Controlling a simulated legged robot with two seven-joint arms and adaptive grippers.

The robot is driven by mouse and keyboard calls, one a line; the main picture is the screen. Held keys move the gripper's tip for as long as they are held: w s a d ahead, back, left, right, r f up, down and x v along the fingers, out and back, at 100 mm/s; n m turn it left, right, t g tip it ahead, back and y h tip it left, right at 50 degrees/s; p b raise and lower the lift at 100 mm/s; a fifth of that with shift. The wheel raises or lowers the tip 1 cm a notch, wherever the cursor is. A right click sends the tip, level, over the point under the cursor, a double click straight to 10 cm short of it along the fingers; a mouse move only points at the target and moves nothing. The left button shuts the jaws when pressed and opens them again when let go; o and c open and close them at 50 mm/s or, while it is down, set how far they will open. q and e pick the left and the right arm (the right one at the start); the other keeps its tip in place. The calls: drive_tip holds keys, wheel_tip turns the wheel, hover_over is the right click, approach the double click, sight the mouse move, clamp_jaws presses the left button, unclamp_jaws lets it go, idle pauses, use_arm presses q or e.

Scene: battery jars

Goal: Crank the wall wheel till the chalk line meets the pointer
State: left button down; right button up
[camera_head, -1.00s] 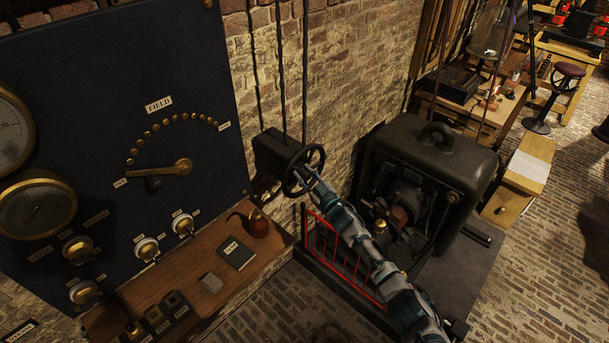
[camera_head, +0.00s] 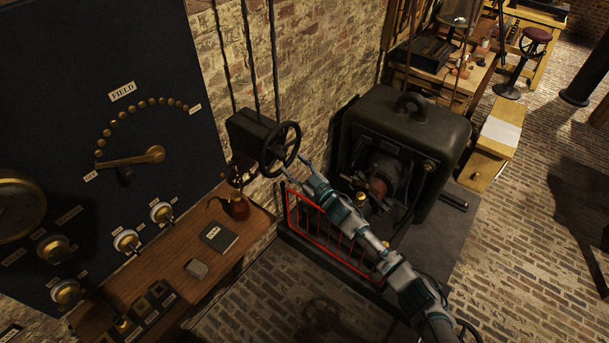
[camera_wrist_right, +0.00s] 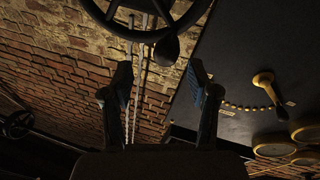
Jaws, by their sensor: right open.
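The dark spoked wall wheel (camera_head: 280,148) is mounted on a black box on the brick wall. My right gripper (camera_head: 296,166) is at its lower right side, open and empty. In the right wrist view, the wheel rim (camera_wrist_right: 118,25) crosses the top and a dark knob-like handle (camera_wrist_right: 167,50) hangs below it. The open fingers of my right gripper (camera_wrist_right: 160,70) spread to both sides, short of the rim, with the knob between and above their tips. I cannot make out a chalk line or pointer. My left gripper is not in view.
A dark panel (camera_head: 60,120) with gauges and knobs stands left. A wooden shelf (camera_head: 150,262) below holds a book and small items. A red railing (camera_head: 318,228) and a bulky dark machine (camera_head: 405,150) are close to my right arm. Brick floor (camera_head: 530,240) is open at right.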

drive_tip(key=v, duration=0.5)
drive_tip(key=shift+d, duration=0.25)
drive_tip(key=shift+f, duration=0.1)
